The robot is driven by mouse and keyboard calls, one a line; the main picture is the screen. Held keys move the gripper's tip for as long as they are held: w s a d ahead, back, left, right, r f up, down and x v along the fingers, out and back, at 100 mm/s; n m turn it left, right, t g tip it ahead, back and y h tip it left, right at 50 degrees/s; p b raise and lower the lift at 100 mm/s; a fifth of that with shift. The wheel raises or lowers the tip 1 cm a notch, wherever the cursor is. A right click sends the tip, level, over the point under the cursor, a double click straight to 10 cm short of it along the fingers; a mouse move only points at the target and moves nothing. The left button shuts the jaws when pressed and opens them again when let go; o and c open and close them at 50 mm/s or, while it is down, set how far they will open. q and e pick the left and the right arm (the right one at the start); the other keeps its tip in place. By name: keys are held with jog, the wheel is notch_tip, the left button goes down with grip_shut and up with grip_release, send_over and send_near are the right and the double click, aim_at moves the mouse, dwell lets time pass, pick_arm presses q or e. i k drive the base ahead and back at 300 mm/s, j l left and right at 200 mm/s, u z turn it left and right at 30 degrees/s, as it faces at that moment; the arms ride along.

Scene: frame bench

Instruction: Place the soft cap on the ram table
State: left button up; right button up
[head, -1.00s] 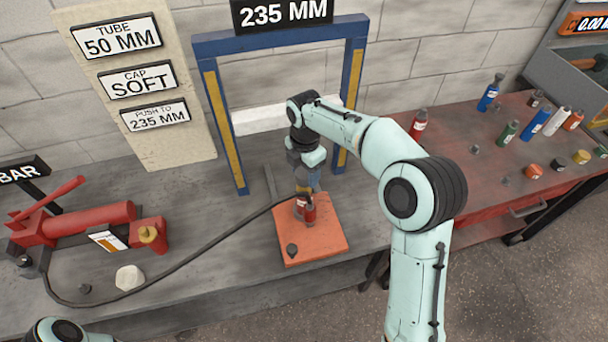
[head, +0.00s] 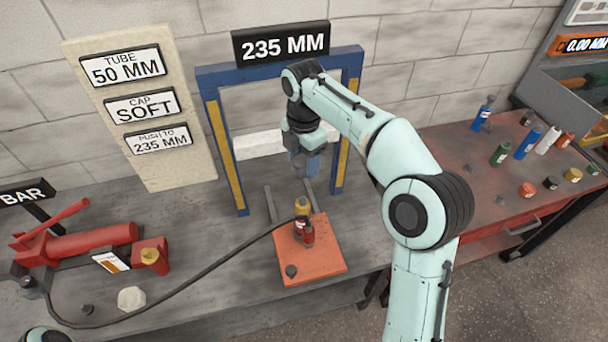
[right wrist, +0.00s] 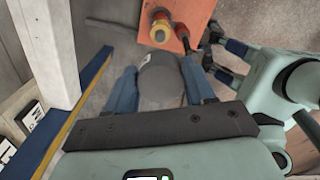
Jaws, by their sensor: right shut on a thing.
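My right gripper (head: 304,172) hangs under the blue frame, above and behind the orange plate (head: 328,262). In the right wrist view its blue fingers are shut on a grey rounded piece (right wrist: 162,82). The held piece is apart from the yellow top. My left gripper (right wrist: 219,55) shows at the right of the right wrist view, fingers apart and empty.
The blue frame's posts (head: 222,150) stand close beside my right gripper. A black hose (head: 200,288) runs from the red pump (head: 85,243) to the plate. A red bench (head: 470,210) at right carries several bottles and small caps. A pale block (head: 131,298) lies at left.

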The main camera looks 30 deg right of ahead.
aim_at(224, 279)
jog(key=j, duration=1.4)
